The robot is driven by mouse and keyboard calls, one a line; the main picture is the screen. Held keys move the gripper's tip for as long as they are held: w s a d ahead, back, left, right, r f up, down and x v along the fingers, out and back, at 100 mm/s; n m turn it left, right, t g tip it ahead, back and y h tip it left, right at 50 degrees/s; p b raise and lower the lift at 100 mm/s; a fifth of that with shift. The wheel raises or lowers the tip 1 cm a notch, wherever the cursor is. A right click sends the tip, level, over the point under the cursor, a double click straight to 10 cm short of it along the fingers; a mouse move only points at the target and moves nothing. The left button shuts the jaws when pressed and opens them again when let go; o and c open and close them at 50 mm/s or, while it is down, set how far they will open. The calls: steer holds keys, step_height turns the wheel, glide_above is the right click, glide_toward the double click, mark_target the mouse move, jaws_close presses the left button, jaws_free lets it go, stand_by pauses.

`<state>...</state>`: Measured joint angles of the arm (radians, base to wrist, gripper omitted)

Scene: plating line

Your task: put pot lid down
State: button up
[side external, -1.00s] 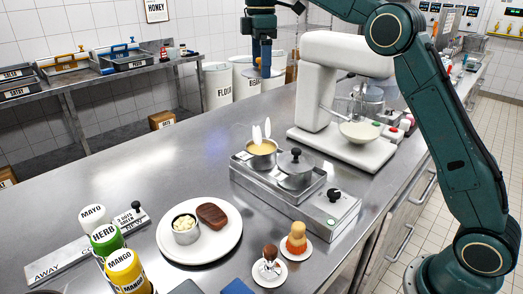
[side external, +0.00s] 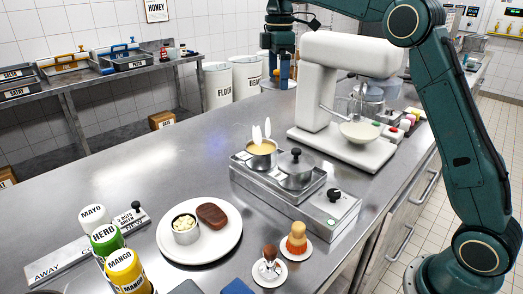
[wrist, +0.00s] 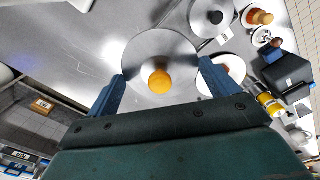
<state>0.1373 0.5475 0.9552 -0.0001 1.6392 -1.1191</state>
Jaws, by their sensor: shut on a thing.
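My gripper (side external: 281,72) is high beyond the stove, left of the white mixer in the side view. In the wrist view its blue fingers (wrist: 162,84) stand on either side of a round metal lid (wrist: 150,48) with an orange-yellow knob (wrist: 159,81). The lid is held off the counter; exactly where the fingers touch it is hard to see. An open pot of yellow liquid (side external: 262,148) sits on the stove (side external: 243,178). Beside it is another pot (side external: 295,178) covered by a lid with a black knob (side external: 296,152).
The white mixer (side external: 318,85) with its bowl stands to the right of my gripper. The counter (side external: 130,180) left of the stove is clear.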

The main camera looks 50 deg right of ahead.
steer(key=shift+s+d+f, duration=2.55)
steer(key=shift+d+f, duration=1.05)
steer(key=shift+d, duration=0.55)
step_height(320, 180, down, 16)
steer(key=shift+r, duration=0.1)
steer(key=shift+f, duration=2.1)
steer(key=shift+f, duration=0.15)
steer(key=o, duration=0.8)
